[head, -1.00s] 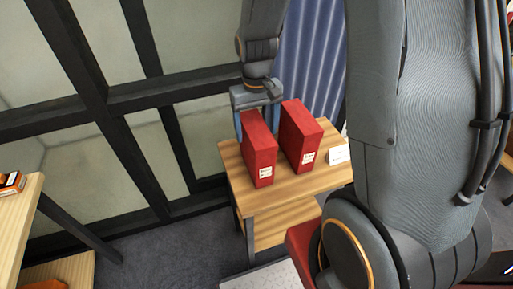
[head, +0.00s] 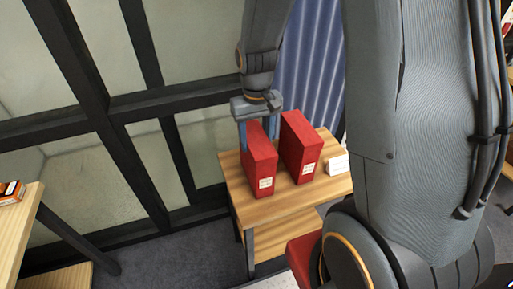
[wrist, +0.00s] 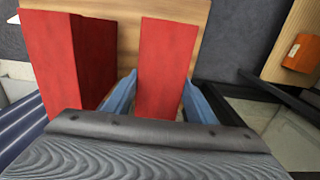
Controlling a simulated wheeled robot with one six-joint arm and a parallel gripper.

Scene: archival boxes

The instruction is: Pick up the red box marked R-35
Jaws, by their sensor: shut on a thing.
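Two upright red boxes stand side by side on a small wooden table (head: 240,193). My gripper (head: 259,126) comes down from above on the left red box (head: 261,172). In the wrist view this box (wrist: 165,70) lies between the two blue fingers (wrist: 160,102), which are shut on it. The right red box (head: 301,152) stands close beside it, apart and free; it shows at the left in the wrist view (wrist: 60,65). Each box has a white label low on its front, too small to read, so I cannot tell which is R-35. The left box appears to rest on the table.
A white card (head: 338,164) stands at the table's right. A dark-framed glass partition (head: 95,110) and a blue curtain (head: 307,80) are behind. Another wooden table (head: 20,220) with an orange item (head: 12,191) is at left. A red thing (head: 303,252) shows low beside my arm, partly hidden.

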